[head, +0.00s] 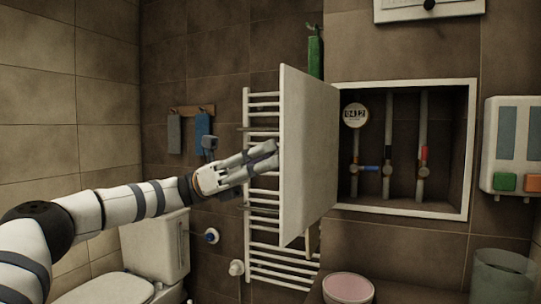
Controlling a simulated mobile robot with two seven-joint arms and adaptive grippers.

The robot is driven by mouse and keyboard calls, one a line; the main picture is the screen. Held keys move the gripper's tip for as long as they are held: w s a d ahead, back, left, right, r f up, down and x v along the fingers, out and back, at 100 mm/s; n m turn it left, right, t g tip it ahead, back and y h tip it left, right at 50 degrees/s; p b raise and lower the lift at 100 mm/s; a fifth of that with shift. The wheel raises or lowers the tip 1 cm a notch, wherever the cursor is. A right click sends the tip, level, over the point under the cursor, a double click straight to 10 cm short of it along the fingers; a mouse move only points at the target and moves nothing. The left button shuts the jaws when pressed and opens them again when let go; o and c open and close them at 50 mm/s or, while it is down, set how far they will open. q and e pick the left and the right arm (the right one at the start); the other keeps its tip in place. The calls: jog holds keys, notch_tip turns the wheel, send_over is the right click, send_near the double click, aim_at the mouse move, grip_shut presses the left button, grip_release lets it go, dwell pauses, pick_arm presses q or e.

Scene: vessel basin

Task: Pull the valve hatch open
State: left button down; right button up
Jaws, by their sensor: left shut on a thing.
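The valve hatch (309,155) is a pale flat door hinged at the left side of a white-framed wall recess (400,211). It stands swung wide out from the wall, with the recess uncovered. My left gripper (275,154) reaches in from the left and is at the hatch's free edge, about mid-height, on its outer side. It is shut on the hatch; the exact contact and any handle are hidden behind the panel. In the recess are several pipes with a blue-handled valve (368,169), a red-handled valve (423,154) and a round meter (355,115). My right gripper is not in view.
A white towel radiator (262,227) stands on the wall behind the hatch and gripper. A toilet (155,250) is at lower left. A pink-topped round container (348,287) sits below the recess, and a dispenser (514,146) hangs at right.

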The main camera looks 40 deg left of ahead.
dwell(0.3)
pick_arm(q)
jog(key=c, duration=1.4)
grip_release()
jog(key=v, duration=1.2)
